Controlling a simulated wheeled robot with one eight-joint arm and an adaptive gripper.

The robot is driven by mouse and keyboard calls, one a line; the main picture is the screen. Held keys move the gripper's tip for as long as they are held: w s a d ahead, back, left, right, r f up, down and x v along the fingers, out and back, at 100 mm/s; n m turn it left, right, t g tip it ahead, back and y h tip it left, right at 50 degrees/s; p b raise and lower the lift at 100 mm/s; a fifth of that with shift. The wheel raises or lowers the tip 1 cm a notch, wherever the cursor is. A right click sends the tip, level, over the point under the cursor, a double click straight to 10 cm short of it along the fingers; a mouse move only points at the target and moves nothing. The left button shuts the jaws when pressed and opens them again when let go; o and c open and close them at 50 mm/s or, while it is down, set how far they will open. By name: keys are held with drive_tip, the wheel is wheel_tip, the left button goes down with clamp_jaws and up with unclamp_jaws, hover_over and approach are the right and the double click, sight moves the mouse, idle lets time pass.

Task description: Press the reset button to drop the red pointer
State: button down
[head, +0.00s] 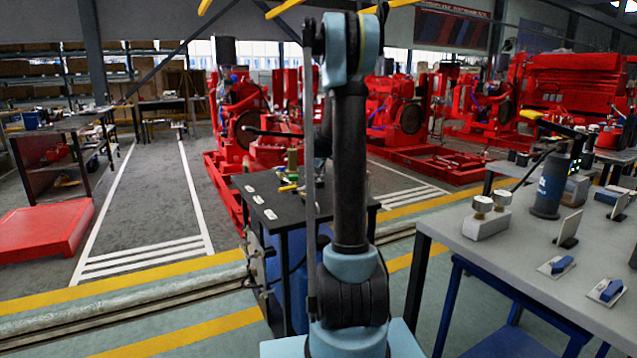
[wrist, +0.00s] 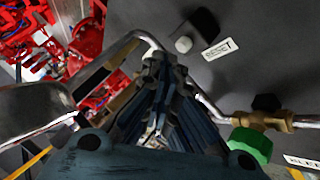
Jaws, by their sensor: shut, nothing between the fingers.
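In the wrist view, a small pale round button (wrist: 184,44) stands on a dark grey panel (wrist: 270,75). A white label reading RESET (wrist: 219,48) lies beside it to the right. My gripper (wrist: 164,60) is shut and empty. Its tips are just left of and below the button in the picture; I cannot tell the depth gap, and I see no clear contact. A black shape (wrist: 200,22) shows above the button. I cannot make out the red pointer in either view. My arm hides the gripper in the head view.
In the wrist view, a bent silver pipe (wrist: 120,48) passes close behind my fingers. A green knob (wrist: 250,145) on a brass fitting (wrist: 262,121) is at lower right. In the head view, a grey table (head: 490,250) with devices stands right; red pumpsets (head: 240,120) stand behind.

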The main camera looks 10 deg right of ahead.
drive_tip(key=shift+r, duration=0.15)
drive_tip(key=shift+r, duration=2.4)
